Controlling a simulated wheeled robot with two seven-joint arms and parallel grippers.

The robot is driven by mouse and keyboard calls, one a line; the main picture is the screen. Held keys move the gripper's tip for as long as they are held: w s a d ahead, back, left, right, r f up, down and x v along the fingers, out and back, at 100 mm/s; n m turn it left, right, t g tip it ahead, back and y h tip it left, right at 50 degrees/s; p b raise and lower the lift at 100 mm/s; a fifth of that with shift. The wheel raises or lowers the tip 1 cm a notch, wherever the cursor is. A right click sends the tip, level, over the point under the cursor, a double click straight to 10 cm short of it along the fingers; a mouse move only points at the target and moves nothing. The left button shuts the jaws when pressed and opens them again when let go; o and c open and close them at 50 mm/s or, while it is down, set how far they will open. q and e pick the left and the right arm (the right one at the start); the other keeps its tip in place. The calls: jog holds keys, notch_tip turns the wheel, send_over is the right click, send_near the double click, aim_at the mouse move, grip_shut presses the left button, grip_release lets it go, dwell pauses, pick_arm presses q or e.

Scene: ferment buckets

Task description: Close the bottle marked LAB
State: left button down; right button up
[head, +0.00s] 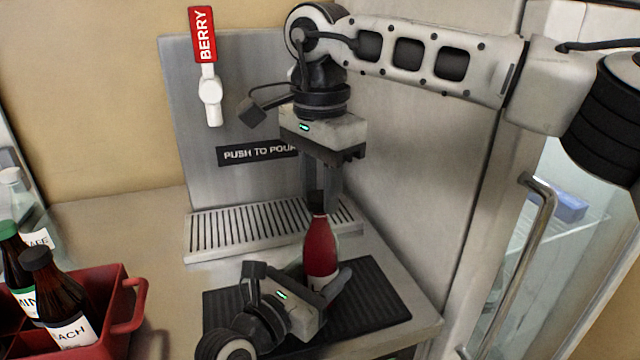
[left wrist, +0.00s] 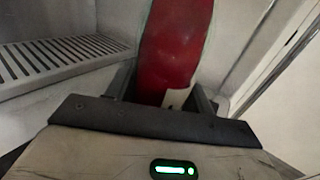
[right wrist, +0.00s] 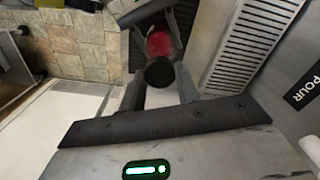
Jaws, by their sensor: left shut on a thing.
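A red bottle (head: 320,248) stands upright on the black mat, with a dark cap (head: 316,199) at its top. I cannot tell how tightly the cap sits. Its white label is mostly hidden, with only a hint of a letter showing. My left gripper (head: 326,290) is shut around the bottle's lower body; the red body also shows between its fingers in the left wrist view (left wrist: 172,55). My right gripper (head: 320,198) points down from above, its fingers on either side of the cap (right wrist: 160,72). They look open, with small gaps beside the cap.
A red crate (head: 128,300) at the left holds dark bottles, and a clear bottle stands behind it. A drip grate (head: 245,228) lies behind the black mat (head: 385,295), under the BERRY tap (head: 208,90). A glass-door fridge with a metal handle (head: 520,260) is at the right.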

jog(key=m, duration=2.1)
jog(key=o, duration=1.1)
jog(key=shift+o, duration=0.2)
notch_tip(320, 180, up, 12)
pick_arm(q)
jog(key=shift+c, duration=2.4)
grip_release()
